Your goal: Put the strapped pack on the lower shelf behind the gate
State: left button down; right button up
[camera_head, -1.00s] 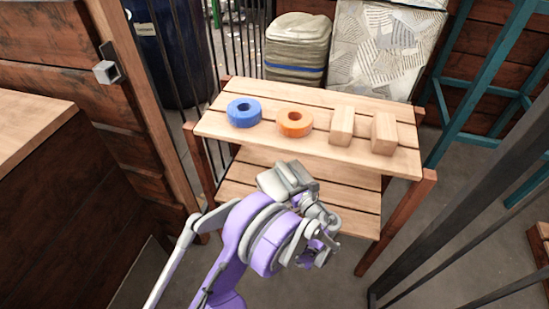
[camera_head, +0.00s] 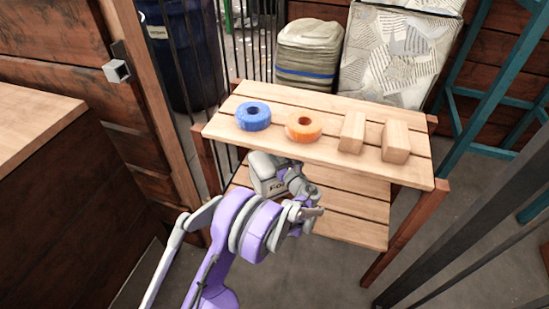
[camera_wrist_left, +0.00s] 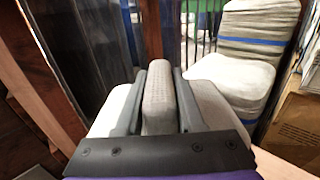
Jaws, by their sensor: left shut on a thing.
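The strapped pack (camera_head: 262,176) is a pale grey-white block with dark lettering, partly hidden by my arm in the head view. My left gripper (camera_head: 285,181) is shut on it. In the left wrist view, the fingers (camera_wrist_left: 158,98) close on a grey woven strap, with the pale pack (camera_wrist_left: 210,104) showing on both sides. The pack is at the left part of the lower shelf (camera_head: 348,225), near the upper shelf's front edge. I cannot tell whether it touches the slats. My right gripper is not in view.
The upper shelf (camera_head: 222,127) bears a blue ring (camera_head: 253,116), an orange ring (camera_head: 304,127) and two wooden blocks (camera_head: 352,132). A wooden panel with a latch (camera_head: 117,71) stands left. Dark metal bars (camera_head: 470,215) stand right. The lower shelf's right part is clear.

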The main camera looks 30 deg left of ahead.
pick_arm(q)
jog(key=shift+w+a+f, duration=0.1)
jog(key=shift+a+f, duration=0.1)
jog(key=shift+f+b, duration=0.55)
jog(key=shift+f, duration=1)
jog(key=shift+f, duration=0.15)
jog(key=c, duration=0.5)
grip_release()
